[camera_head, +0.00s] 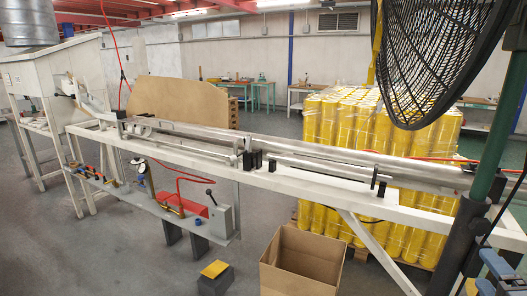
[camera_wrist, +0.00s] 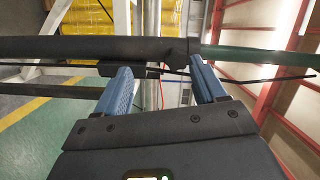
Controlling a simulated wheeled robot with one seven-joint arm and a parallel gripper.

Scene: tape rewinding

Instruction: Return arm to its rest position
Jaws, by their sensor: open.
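My gripper (camera_wrist: 157,88) shows in the wrist view with its two blue fingers apart and nothing held between them. A dark bar with a green section (camera_wrist: 240,58) crosses the wrist view beyond the fingertips; I cannot tell whether the fingers touch it. In the head view, a blue part of my gripper (camera_head: 497,264) shows at the lower right edge, beside the green and black post (camera_head: 478,205). The rest of my arm is mostly out of the head view.
A long white machine bench (camera_head: 300,180) runs across the head view, with metal rollers on top. Wrapped yellow rolls (camera_head: 355,125) stand behind it. A black fan cage (camera_head: 435,60) hangs at the upper right. An open cardboard box (camera_head: 303,262) sits on the floor in front.

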